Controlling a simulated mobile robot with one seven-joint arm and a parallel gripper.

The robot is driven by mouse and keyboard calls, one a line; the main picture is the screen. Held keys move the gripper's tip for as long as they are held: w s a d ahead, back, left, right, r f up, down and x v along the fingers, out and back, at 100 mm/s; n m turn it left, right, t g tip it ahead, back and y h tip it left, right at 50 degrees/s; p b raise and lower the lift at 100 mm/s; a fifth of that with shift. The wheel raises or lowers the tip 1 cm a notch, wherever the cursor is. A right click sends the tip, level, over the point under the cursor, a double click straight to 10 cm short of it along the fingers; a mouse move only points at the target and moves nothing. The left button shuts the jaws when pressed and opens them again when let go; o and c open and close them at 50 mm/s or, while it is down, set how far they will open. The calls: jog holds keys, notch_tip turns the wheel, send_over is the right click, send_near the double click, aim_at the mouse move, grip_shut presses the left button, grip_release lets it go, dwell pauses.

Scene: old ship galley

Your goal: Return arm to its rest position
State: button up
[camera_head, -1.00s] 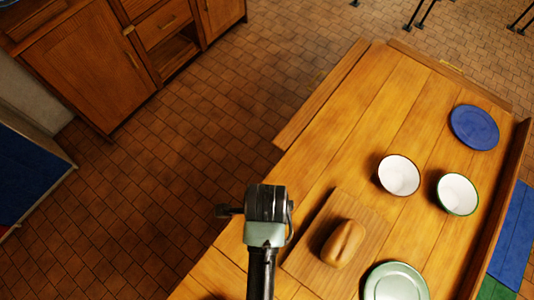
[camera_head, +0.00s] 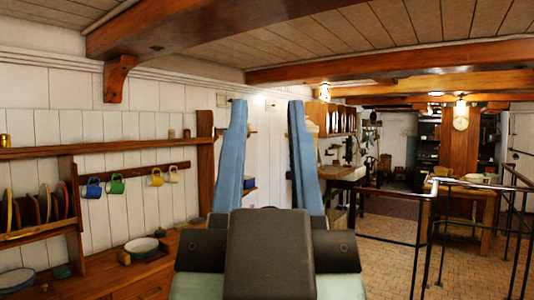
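My gripper (camera_head: 267,108) stands upright in the middle of the head view, close to the camera. Its two long pale-blue fingers point up and stand well apart. I see nothing held between them; the far wall and shelf show through the gap. The dark wrist housing below them fills the bottom centre and hides part of the counter and floor. The fingers touch nothing that I can see.
At left, a wooden counter (camera_head: 90,287) holds bowls (camera_head: 141,246), below a plate rack (camera_head: 40,236) and hanging mugs (camera_head: 115,185). Metal railings (camera_head: 424,238) stand at right, before a wooden table (camera_head: 468,195). Ceiling beams (camera_head: 240,30) cross overhead. Tiled floor shows at lower right.

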jog(key=shift+s+r+t, duration=0.3)
jog(key=shift+s+r, duration=0.15)
